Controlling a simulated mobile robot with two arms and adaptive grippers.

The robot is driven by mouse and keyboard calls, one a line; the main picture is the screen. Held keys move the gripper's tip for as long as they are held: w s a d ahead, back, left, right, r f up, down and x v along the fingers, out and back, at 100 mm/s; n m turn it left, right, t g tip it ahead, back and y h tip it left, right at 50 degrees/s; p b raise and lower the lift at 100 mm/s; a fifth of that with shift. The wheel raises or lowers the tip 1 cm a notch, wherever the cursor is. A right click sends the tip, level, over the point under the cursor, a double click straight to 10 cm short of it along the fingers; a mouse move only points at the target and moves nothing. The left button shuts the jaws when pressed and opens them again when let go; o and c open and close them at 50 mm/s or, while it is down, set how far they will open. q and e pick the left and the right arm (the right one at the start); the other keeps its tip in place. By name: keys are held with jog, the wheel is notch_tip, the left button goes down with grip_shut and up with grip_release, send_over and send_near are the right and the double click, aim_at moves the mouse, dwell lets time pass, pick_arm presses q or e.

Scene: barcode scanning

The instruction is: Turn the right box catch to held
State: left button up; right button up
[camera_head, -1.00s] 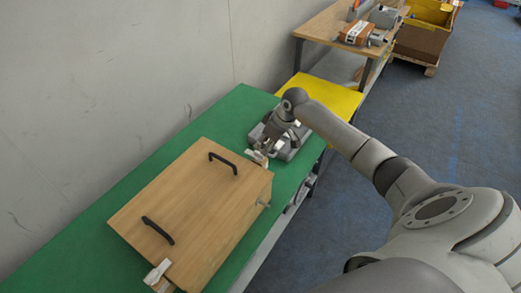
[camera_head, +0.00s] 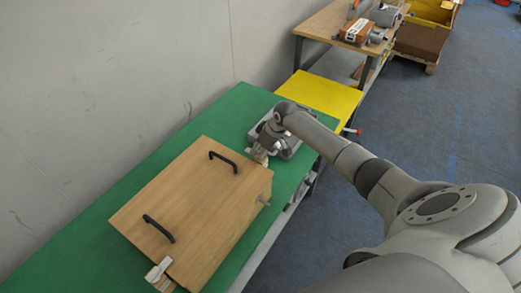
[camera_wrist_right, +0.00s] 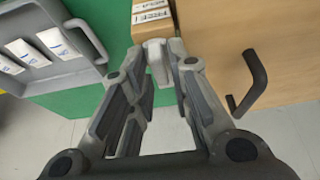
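The wooden box (camera_head: 190,205) with two black handles lies on the green table. Its right catch (camera_head: 259,154) is on the far right end, partly covered by my right gripper (camera_head: 263,147). In the right wrist view, the pale catch lever (camera_wrist_right: 157,62) stands between the fingertips of my right gripper (camera_wrist_right: 159,50), which appear to touch it on both sides. Beyond the lever is a wooden block (camera_wrist_right: 152,14) with printed labels. The left catch (camera_head: 158,271) is white and sits at the box's near end. My left gripper is not in view.
A grey tray (camera_head: 288,145) with white labelled pieces, seen more clearly in the wrist view (camera_wrist_right: 60,62), stands close beside the gripper. A yellow surface (camera_head: 320,95) and a wooden table (camera_head: 330,22) lie beyond. Bare green table (camera_head: 215,118) shows along the wall.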

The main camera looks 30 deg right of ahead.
grip_shut()
jog(key=shift+d+f+n+y+b, duration=0.15)
jog(key=shift+n+y+b, duration=0.15)
jog(key=shift+n+b, duration=0.75)
jog(key=n+g+b, duration=0.1)
jog(key=n+b, duration=0.3)
jog(key=n+g+y+b, duration=0.1)
jog(key=n+g+b, duration=0.1)
jog(key=n+b, duration=0.2)
jog(key=n+g+y+b, duration=0.1)
jog(key=n+b, duration=0.3)
jog(key=b, duration=0.2)
jog(key=shift+w+g, duration=0.3)
jog(key=shift+w, duration=0.05)
jog(key=shift+n+g+b, duration=0.7)
jog(key=shift+n+b, duration=1)
jog(key=shift+n, duration=0.15)
jog(key=o, duration=0.5)
grip_release()
